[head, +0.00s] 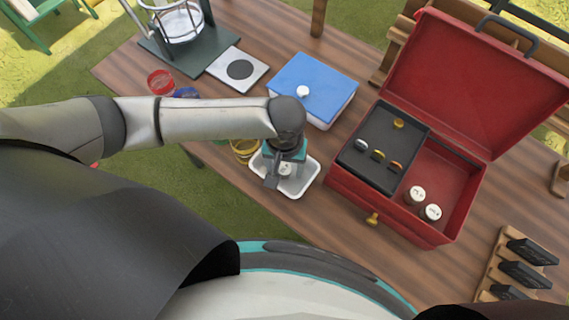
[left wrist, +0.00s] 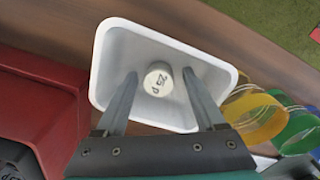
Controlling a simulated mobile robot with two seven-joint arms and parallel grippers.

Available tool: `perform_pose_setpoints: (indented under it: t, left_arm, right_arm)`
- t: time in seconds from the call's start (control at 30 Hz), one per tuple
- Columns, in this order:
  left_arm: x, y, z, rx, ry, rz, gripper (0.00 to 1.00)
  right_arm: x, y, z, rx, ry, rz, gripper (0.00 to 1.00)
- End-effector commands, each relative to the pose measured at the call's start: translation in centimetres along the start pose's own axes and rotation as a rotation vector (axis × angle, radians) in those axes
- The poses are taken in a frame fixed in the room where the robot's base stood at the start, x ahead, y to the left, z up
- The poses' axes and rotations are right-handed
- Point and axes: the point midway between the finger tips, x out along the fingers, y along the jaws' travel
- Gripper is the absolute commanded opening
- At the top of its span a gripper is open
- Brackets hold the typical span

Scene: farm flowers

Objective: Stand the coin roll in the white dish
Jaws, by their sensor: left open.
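The white dish (head: 311,181) stands on the table near its front edge; it fills the middle of the left wrist view (left wrist: 222,78). The coin roll (left wrist: 158,78), with a pale round end marked "25 p", stands upright in the dish, its end facing the wrist camera. My left gripper (left wrist: 160,74) is open, with one finger on each side of the coin roll and a gap visible on both sides. In the head view the left gripper (head: 279,176) points down into the dish and partly hides the roll. My right gripper is not in view.
An open red toolbox (head: 391,217) stands right of the dish, with two similar white-topped rolls (head: 424,203) inside. A blue-lidded box (head: 313,82) is behind. A wooden rack (head: 490,276) is at front right.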

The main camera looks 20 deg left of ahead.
Motion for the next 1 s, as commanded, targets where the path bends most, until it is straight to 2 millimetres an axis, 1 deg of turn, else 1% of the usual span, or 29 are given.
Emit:
perform_pose_setpoints:
  t: [0.17,0.23,0.37,0.5,0.7,0.83,1.0]
  left_arm:
    - [-0.2,0.0,-0.1,0.0,0.001,0.0,0.71]
    - [-0.7,0.0,-0.1,0.0,0.001,0.001,0.71]
    - [-3.0,0.0,-0.1,0.0,0.002,0.002,0.71]
    - [-6.2,0.0,-0.1,0.0,0.003,0.002,0.71]
    - [-10.1,0.0,0.0,0.001,0.002,0.002,0.71]
    - [-11.6,0.0,-0.1,0.0,0.002,0.001,0.71]
    - [-12.3,0.0,0.0,-0.001,0.0,-0.001,0.71]
  right_arm:
    - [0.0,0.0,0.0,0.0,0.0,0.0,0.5]
    - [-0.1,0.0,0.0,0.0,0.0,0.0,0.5]
    - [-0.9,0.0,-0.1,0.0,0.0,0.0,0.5]
    - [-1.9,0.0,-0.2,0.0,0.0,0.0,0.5]
    - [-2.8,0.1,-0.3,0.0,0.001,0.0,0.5]
    - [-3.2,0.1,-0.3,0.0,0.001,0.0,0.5]
    - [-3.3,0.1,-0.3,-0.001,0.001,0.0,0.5]
